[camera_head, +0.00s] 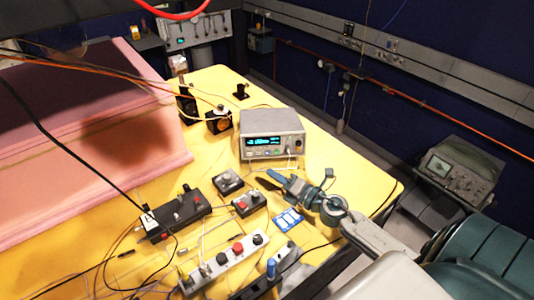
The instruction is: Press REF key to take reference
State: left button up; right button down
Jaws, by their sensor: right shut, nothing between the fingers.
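A grey bench instrument (272,135) with a lit cyan display and small keys along its lower front stands on the yellow table. Its key labels are too small to read, so I cannot tell which is REF. My right gripper (267,180) is shut and empty, just in front of and below the instrument's front panel. It looks apart from the keys, though the exact gap is hard to judge. My left gripper is not in view.
Small knob boxes (228,183) and a blue-and-white card (288,220) lie near my right gripper. A pink foam block (80,140) fills the left. The yellow table (340,160) is clear right of the instrument.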

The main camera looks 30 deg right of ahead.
aim_at(268, 153)
jog(key=w+d, duration=0.1)
jog(key=w, duration=0.1)
jog(key=w+d+f+b, duration=0.1)
jog(key=w, duration=0.1)
jog(key=w+d, duration=0.1)
jog(key=shift+w+f, duration=0.2)
jog(key=shift+w, duration=0.2)
jog(key=shift+w+d+f+b, duration=0.1)
jog(key=shift+w+d+b, duration=0.3)
jog(key=shift+w, duration=0.35)
jog(key=shift+w+d, duration=0.1)
jog(key=shift+w, duration=0.05)
dwell(1.1)
jog(key=shift+w+d, duration=0.1)
jog(key=shift+w, duration=0.1)
jog(key=shift+w+d+f, duration=0.1)
jog(key=shift+w, duration=0.15)
dwell(0.6)
jog(key=shift+s, duration=0.15)
jog(key=shift+s+a, duration=0.3)
jog(key=shift+s, duration=0.25)
